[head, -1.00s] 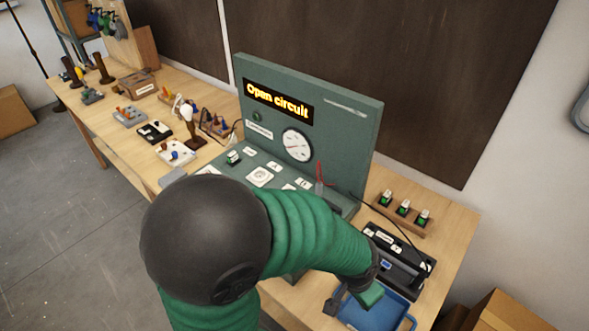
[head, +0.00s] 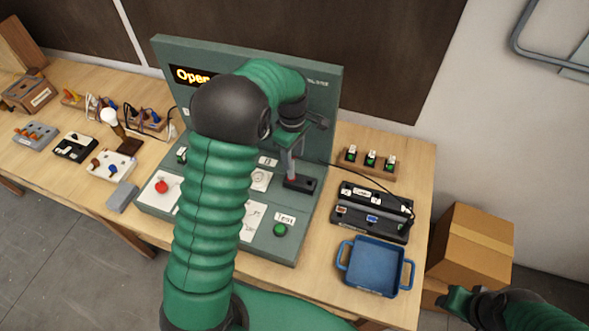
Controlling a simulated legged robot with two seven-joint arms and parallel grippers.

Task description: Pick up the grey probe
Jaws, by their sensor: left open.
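My left gripper (head: 293,141) reaches over the sloped green panel of the test bench and points down. It is open.
The black tool case (head: 372,222), the blue tray (head: 376,266) and a wooden rack (head: 369,165) stand right of the bench. A dark cable runs from the panel to the case. My left arm hides part of the display. Cardboard boxes (head: 471,245) stand beyond the table's right end.

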